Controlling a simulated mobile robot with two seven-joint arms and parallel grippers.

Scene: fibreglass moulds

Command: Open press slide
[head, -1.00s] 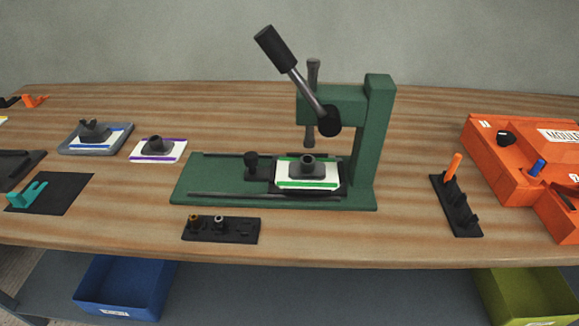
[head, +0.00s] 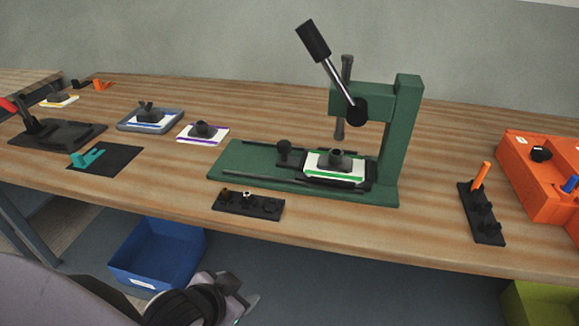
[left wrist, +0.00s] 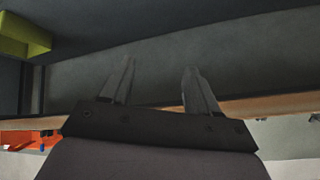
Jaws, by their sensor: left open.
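The green press (head: 407,120) stands on the wooden table, its black-handled lever (head: 313,40) raised up and to the left. The press slide (head: 362,180) lies on the base rails under the ram, with a black knob (head: 284,147) at its left end. A white, green-striped plate with a dark mould (head: 339,160) sits on the slide. My left gripper (head: 240,300) is low at the front, below the table edge and well away from the press. In the left wrist view its two fingers (left wrist: 156,85) are apart with nothing between them. My right gripper is not in view.
A black holder with small parts (head: 248,204) lies in front of the press. A purple-striped plate (head: 203,133) and a grey tray (head: 150,120) lie left. A black rack (head: 481,212) and an orange box (head: 545,180) stand right. A blue bin (head: 158,255) is below the table.

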